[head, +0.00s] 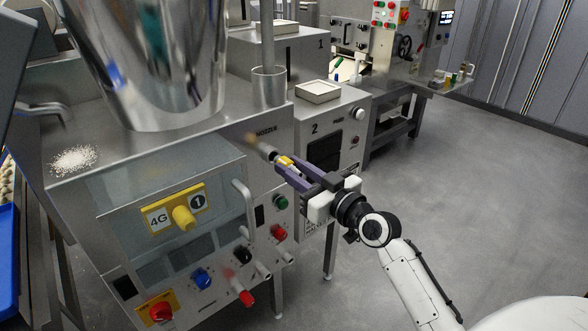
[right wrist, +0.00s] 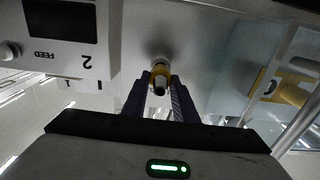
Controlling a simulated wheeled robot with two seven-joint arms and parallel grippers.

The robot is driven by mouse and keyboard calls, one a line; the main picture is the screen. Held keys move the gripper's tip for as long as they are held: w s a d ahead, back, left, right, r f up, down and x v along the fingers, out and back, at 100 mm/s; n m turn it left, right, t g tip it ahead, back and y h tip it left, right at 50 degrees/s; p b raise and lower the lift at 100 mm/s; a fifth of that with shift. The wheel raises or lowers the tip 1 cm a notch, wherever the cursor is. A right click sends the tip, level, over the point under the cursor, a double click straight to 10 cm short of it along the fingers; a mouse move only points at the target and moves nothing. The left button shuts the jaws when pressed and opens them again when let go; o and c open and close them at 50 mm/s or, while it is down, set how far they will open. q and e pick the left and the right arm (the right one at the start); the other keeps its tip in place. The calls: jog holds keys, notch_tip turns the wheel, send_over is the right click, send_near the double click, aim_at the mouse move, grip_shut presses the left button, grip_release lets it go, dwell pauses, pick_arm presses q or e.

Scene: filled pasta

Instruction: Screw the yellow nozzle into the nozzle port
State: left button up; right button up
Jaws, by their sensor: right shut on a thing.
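The yellow nozzle (head: 286,161) is held between the fingertips of my right gripper (head: 282,168). It has a yellow band and a pale, metallic front part pointing at the machine's side wall. In the right wrist view the nozzle (right wrist: 160,76) shows yellow with a dark end, between the fingers of the right gripper (right wrist: 160,88). My left gripper is not in view.
The steel machine (head: 215,140) carries a large shiny hopper (head: 150,60). Its front has a yellow 4G plate with a knob (head: 183,217) and several coloured buttons. A second unit marked 2 (head: 335,125) stands just behind the gripper. Open floor (head: 450,180) lies to the right.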

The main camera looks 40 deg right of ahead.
jog(key=shift+w, duration=1.05)
dwell(0.6)
jog(key=o, duration=1.1)
jog(key=shift+a, duration=0.1)
jog(key=shift+o, duration=0.7)
jog(key=shift+o, duration=0.8)
jog(key=shift+s, duration=0.1)
jog(key=shift+s+d, duration=0.15)
jog(key=shift+s, duration=1.55)
jog(key=shift+s+d, duration=0.15)
jog(key=shift+s, duration=1.55)
